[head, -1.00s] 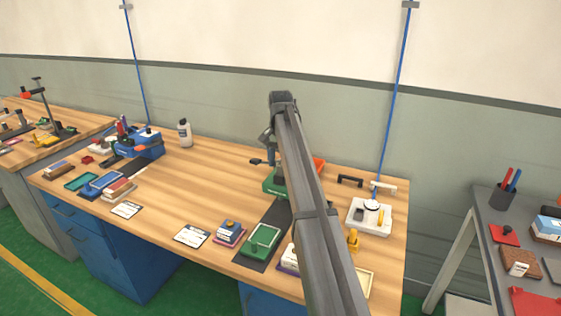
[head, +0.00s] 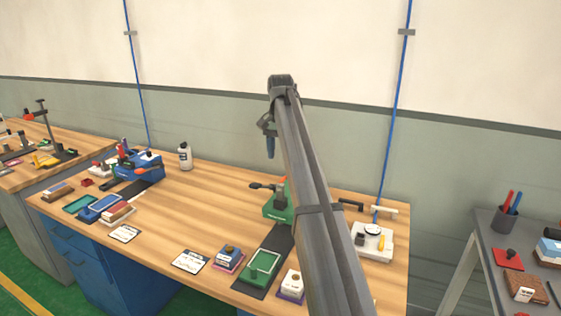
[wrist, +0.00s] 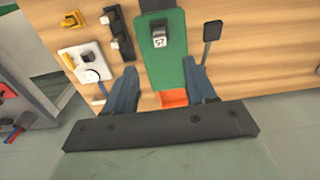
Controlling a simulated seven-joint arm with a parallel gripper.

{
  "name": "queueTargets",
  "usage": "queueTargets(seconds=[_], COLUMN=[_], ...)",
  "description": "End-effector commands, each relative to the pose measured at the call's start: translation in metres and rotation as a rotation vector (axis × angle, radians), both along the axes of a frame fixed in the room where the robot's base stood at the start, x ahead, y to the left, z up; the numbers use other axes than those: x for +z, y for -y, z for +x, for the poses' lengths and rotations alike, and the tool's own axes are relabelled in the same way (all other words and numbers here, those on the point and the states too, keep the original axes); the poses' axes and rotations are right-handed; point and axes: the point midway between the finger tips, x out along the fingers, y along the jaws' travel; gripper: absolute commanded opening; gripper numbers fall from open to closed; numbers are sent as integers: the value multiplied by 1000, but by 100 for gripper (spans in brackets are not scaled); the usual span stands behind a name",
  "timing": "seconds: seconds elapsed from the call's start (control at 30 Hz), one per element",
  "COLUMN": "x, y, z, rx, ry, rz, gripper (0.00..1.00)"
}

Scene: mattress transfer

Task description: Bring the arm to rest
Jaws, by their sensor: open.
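My gripper (head: 269,146) hangs at the end of my raised arm, above the rear part of the wooden workbench (head: 215,200), with clear air below it. In the wrist view my gripper (wrist: 163,72) has its two blue-grey fingers spread wide apart, with nothing between them. A green device (head: 276,205) stands on the bench below, partly hidden behind my arm in the head view. In the wrist view this green base (wrist: 172,65) shows beyond the fingertips, with a small numbered block on it.
A white bottle (head: 185,156) and a blue device (head: 140,168) stand to the left. Stamps and cards lie along the bench front. A white base (head: 372,243) is right of my arm. A grey side table (head: 490,225) stands at far right. The space around my gripper is free.

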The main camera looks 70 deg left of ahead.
Motion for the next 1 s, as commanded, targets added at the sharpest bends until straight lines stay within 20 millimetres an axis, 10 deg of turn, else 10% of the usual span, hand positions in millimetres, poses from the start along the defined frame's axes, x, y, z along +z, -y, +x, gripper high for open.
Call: queueTargets(seconds=[0.7, 1.0], x=[-2, -77], y=[3, 64], z=[4, 97], rx=[-4, -84], ry=[1, 49], rz=[0, 11], gripper=[56, 56])
